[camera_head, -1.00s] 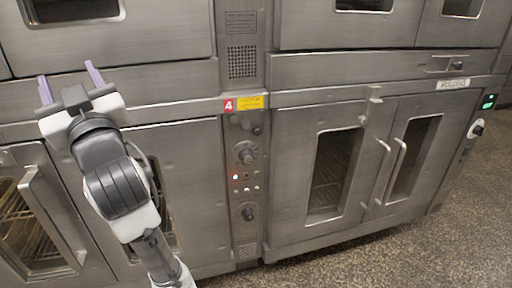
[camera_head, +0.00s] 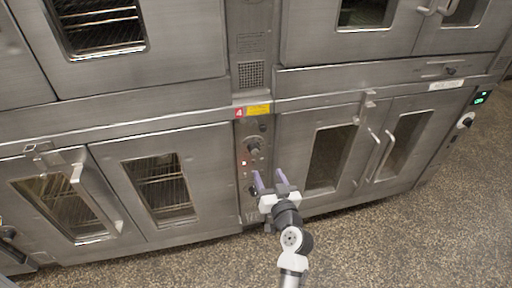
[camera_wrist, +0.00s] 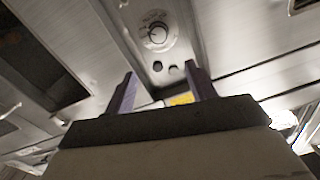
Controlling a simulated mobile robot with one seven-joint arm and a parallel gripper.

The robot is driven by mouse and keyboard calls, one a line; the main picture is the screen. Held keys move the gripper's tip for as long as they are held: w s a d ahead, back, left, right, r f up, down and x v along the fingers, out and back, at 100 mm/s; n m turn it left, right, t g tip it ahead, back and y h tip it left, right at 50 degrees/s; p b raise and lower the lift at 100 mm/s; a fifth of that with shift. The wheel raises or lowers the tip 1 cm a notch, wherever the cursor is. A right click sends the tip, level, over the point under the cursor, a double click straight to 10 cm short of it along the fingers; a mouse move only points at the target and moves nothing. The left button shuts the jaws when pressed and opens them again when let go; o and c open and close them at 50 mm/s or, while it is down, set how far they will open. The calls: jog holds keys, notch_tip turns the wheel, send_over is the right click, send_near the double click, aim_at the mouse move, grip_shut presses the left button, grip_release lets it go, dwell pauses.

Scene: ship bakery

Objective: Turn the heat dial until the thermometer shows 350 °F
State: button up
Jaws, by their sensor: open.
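A dial on a pale plate (camera_head: 466,121) sits at the far right end of the oven front in the head view. Just above it is a small dark display with green characters (camera_head: 483,97), too small to read. Round knobs, including an upper knob (camera_head: 253,147), sit on the narrow middle panel marked 4. My gripper (camera_head: 269,177) is open and empty, with its purple fingers pointing up in front of the lower part of that panel. The wrist view shows a round knob (camera_wrist: 158,33) beyond the open fingers. I cannot tell which knob it is.
Oven doors with handles flank the middle panel; one long handle (camera_head: 388,155) stands out on the right. A left door handle (camera_head: 95,195) also sticks out. The speckled floor (camera_head: 400,245) is clear at lower right.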

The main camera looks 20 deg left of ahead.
aim_at(255, 151)
jog(key=shift+m, duration=0.3)
jog(key=p+x, duration=0.1)
jog(key=x, duration=0.3)
jog(key=f+p+x, duration=0.1)
jog(key=x, duration=0.3)
jog(key=p+x, duration=0.1)
jog(key=x, duration=0.3)
jog(key=shift+w+a+f+p, duration=0.2)
jog(key=shift+a+p, duration=0.1)
jog(key=shift+p, duration=0.1)
jog(key=c, duration=1)
jog(key=shift+m+t+b, duration=0.3)
jog(key=shift+m+b, duration=0.2)
jog(key=shift+m, duration=0.6)
jog(key=shift+m+b, duration=0.3)
jog(key=shift+m, duration=1.5)
